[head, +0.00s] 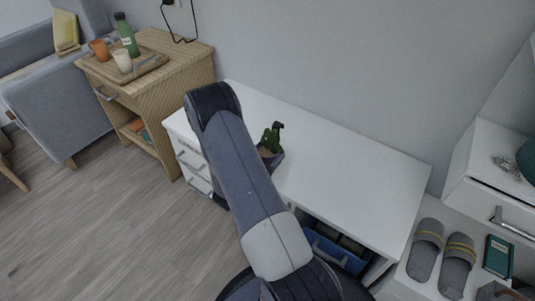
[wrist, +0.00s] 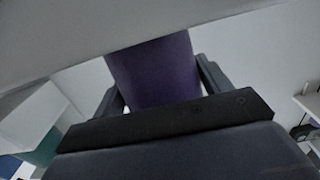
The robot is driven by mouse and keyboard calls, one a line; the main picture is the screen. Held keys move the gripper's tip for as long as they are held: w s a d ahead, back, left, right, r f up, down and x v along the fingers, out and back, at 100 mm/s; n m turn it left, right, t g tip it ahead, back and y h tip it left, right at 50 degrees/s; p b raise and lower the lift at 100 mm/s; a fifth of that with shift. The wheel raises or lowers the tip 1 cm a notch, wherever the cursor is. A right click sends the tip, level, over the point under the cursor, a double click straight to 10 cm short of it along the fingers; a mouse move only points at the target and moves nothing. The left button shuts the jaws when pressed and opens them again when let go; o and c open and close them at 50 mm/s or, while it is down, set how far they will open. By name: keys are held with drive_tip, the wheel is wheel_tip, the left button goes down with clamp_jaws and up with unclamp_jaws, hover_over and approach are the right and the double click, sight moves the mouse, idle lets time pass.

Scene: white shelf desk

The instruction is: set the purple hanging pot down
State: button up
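I cannot tell whether the pot's base touches the desk.
The white desk (head: 350,178) is otherwise bare, with a wall behind it. Drawers (head: 192,160) are at its left and a blue bin (head: 335,250) is below. A wooden side table (head: 185,75) with a tray and bottle stands left. A shelf with slippers (head: 427,245) is right.

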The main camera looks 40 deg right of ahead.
drive_tip(key=shift+o, duration=1.2)
drive_tip(key=shift+r, duration=0.1)
